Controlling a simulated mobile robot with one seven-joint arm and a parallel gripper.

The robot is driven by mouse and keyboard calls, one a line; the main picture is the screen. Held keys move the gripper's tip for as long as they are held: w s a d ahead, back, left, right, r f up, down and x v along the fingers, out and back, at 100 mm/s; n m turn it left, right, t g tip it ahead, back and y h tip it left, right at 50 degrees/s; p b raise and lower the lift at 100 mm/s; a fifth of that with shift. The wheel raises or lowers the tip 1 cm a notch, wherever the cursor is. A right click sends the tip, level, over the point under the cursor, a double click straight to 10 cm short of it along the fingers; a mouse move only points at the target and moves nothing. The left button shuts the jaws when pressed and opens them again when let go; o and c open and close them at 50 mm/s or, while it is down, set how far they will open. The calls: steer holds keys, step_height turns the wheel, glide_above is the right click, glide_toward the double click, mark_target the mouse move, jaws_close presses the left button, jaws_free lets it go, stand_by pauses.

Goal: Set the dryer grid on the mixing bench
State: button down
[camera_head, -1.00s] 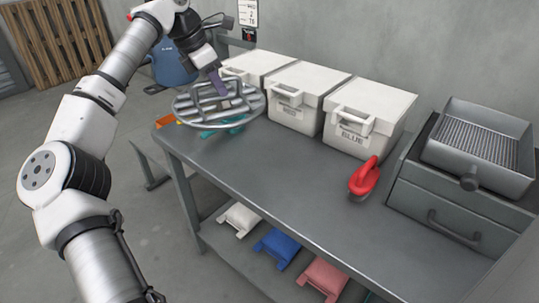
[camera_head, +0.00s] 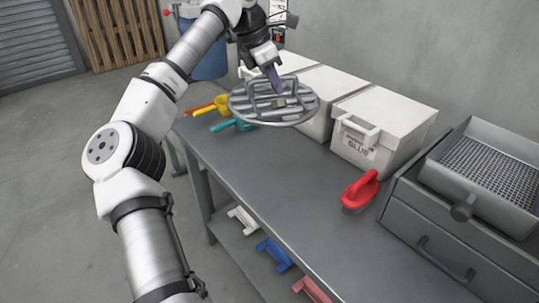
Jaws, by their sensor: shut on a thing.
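The dryer grid (camera_head: 300,112) is a round grey metal grille with bars and a raised handle. My gripper (camera_head: 275,82) is shut on its handle and holds it over the far left part of the bench. The grid looks roughly level and seems to hang above the top, though the exact gap cannot be told. The mixing bench (camera_head: 290,185) is a grey metal table with a lower shelf, running from the left middle to the lower right. The gripper's fingertips are partly hidden at the handle.
White lidded boxes (camera_head: 390,118) line the wall side, one marked BLUE. A red-handled brush (camera_head: 361,188) lies mid-bench. A drawer unit with a mesh tray (camera_head: 490,172) stands at right. Yellow and teal scoops (camera_head: 222,104) lie at the far left end. The front middle of the top is clear.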

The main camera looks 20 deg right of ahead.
mark_target(241, 94)
steer(key=shift+d+f, duration=0.15)
steer(key=shift+f, duration=0.15)
step_height(241, 94, down, 19)
steer(key=shift+f+p, duration=0.15)
steer(key=shift+p, duration=0.35)
steer(key=c, duration=1.6)
jaws_free()
steer(key=shift+s, duration=0.1)
steer(key=shift+o, duration=0.7)
steer(key=b+v, duration=0.1)
steer(key=v, duration=1.1)
steer(key=shift+d, duration=0.1)
